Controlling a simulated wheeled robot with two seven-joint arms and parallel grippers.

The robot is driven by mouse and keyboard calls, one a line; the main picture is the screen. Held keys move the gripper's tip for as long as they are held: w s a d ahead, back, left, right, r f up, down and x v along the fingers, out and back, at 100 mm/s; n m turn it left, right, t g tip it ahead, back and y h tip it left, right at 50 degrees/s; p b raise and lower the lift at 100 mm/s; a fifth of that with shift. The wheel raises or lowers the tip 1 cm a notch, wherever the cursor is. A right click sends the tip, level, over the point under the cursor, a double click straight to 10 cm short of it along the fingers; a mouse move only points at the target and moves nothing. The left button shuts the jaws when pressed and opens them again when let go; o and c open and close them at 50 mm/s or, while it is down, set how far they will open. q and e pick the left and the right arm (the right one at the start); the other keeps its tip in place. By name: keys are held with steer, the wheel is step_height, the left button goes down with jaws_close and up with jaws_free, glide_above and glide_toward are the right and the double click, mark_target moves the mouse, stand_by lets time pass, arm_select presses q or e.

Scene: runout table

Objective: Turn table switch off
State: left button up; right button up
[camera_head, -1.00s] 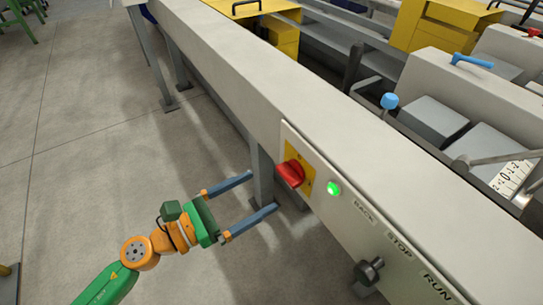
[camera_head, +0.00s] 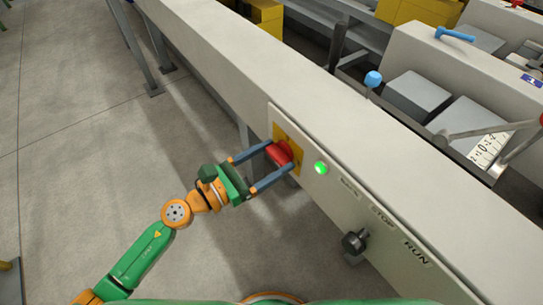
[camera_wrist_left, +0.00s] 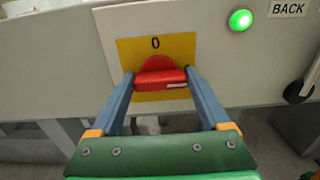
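The red rotary switch (camera_head: 279,153) sits on a yellow plate (camera_head: 291,144) on the side panel of the long grey table. In the left wrist view the red switch (camera_wrist_left: 160,78) has its grip bar roughly level, with a white mark at its right end. A "0" is printed above it on the yellow plate (camera_wrist_left: 180,48). My left gripper (camera_head: 281,158) is open, its blue fingers on either side of the switch. In the left wrist view the fingertips (camera_wrist_left: 160,73) flank the bar's two ends; I cannot tell if they touch. My right gripper is not in view.
A lit green lamp (camera_head: 321,168) is right of the switch, followed by BACK, STOP and RUN labels and a black knob (camera_head: 355,242). A blue-knobbed lever (camera_head: 373,79) stands behind the table beam (camera_head: 330,125).

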arm_select(q)
steer(key=c, duration=0.4)
